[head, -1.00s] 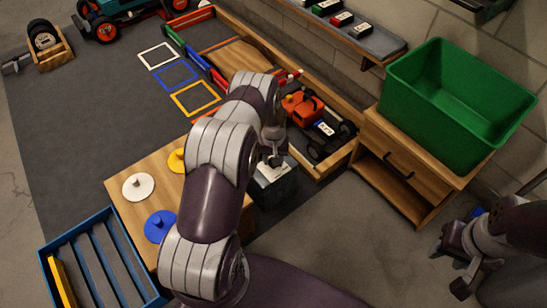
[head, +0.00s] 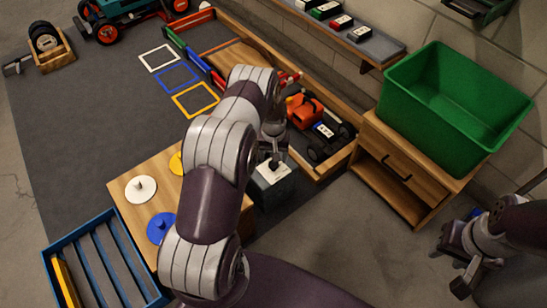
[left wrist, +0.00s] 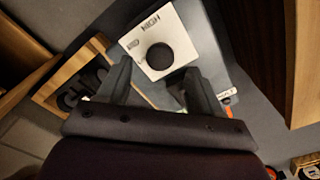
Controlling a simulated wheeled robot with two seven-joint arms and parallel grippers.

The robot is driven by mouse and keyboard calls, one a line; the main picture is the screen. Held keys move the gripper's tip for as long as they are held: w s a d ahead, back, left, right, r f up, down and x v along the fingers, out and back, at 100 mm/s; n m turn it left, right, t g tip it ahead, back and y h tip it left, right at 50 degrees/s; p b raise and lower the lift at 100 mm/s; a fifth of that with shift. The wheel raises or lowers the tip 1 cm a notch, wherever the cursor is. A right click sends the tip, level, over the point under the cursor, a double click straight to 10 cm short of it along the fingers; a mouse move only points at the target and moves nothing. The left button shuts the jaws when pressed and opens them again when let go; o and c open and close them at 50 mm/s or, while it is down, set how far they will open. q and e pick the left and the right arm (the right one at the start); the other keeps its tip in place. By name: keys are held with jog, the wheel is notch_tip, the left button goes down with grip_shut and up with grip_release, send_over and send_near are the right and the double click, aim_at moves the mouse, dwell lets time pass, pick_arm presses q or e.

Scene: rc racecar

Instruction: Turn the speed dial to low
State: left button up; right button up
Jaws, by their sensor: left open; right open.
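The speed dial is a dark round knob (left wrist: 160,56) on a white plate (left wrist: 178,34) lettered HIGH and MID; another label is partly covered. In the head view the white plate (head: 272,173) tops a dark box (head: 274,192) on the floor beside the wooden peg table. I cannot make out where the knob points. My left gripper (head: 274,158) points down over the plate. In the left wrist view its two fingers (left wrist: 157,86) are apart with nothing between them, and the knob shows beyond the gap. My right gripper (head: 456,268) is open and empty at the right.
A wooden tray with an orange racecar (head: 304,110) lies just behind the box. A wooden cabinet (head: 400,190) with a green bin (head: 455,120) stands to the right. The peg table (head: 128,208) with coloured discs and a blue slatted tray (head: 85,240) are at left.

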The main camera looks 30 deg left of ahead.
aim_at(273, 164)
pick_arm(q)
notch_tip(273, 164, up, 9)
jog(key=p, duration=0.3)
